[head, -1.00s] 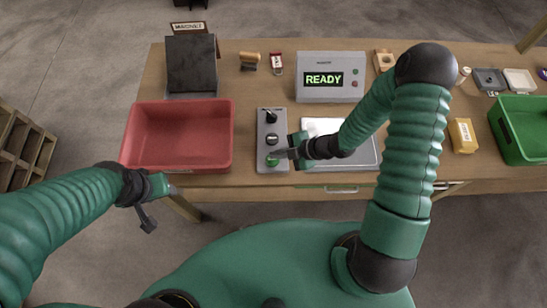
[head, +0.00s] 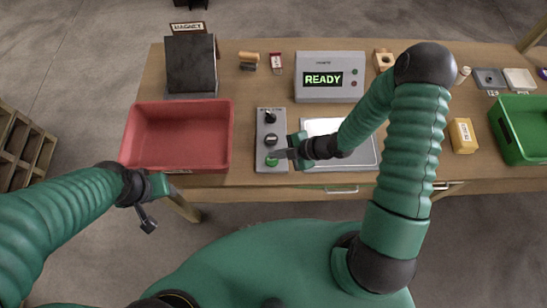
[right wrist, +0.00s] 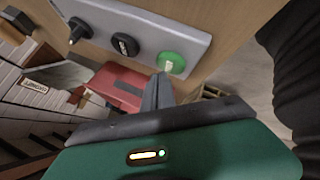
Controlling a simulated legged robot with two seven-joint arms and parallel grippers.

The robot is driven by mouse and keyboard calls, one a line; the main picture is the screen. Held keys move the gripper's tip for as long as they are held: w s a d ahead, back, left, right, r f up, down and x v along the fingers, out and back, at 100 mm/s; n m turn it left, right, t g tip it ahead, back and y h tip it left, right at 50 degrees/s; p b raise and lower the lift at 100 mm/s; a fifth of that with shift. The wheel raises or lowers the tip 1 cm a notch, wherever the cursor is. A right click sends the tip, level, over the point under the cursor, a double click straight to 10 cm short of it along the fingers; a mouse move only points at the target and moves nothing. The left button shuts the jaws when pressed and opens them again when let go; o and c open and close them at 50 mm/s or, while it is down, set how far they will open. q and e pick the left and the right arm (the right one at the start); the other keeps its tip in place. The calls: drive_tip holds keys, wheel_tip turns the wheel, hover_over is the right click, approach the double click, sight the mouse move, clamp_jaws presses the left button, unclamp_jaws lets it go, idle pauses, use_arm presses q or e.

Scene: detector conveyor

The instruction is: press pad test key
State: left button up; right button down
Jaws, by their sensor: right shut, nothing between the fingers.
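A grey control panel (head: 261,141) lies on the table to the right of the red bin. It bears a black knob (head: 270,117), a dark round switch (head: 271,139) and a round green button (head: 272,162) nearest the table's front edge. The green button (right wrist: 177,68) also shows in the right wrist view. My right gripper (head: 273,154) is shut and empty, its fingertips over or at the green button; I cannot tell whether they touch it. My left gripper (head: 165,188) hangs in front of the table, left of the panel, and its jaws are unclear.
A grey box (head: 312,92) behind the panel has a display (head: 323,79) reading READY. The red bin (head: 127,150) is at left, a white-topped pad (head: 364,160) under my right forearm. A yellow box (head: 462,136) and green bin (head: 505,137) stand at right.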

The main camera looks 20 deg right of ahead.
drive_tip(key=shift+a, duration=0.45)
drive_tip(key=shift+f+b, duration=0.3)
drive_tip(key=shift+b, duration=0.05)
use_arm(q)
drive_tip(key=shift+a+f, duration=0.2)
drive_tip(key=shift+f, duration=0.1)
use_arm(e)
drive_tip(key=shift+d, duration=0.35)
use_arm(q)
drive_tip(key=shift+a+f, duration=0.2)
drive_tip(key=shift+f, duration=0.05)
use_arm(e)
drive_tip(key=shift+a+f, duration=0.2)
drive_tip(key=shift+f, duration=0.05)
use_arm(q)
drive_tip(key=shift+f+b, duration=0.15)
drive_tip(key=shift+b, duration=0.2)
use_arm(e)
drive_tip(key=shift+d+f, duration=0.1)
drive_tip(key=shift+f, duration=0.1)
drive_tip(key=shift+r, duration=0.1)
use_arm(q)
drive_tip(key=shift+r+p, duration=0.75)
use_arm(e)
drive_tip(key=shift+r, duration=0.75)
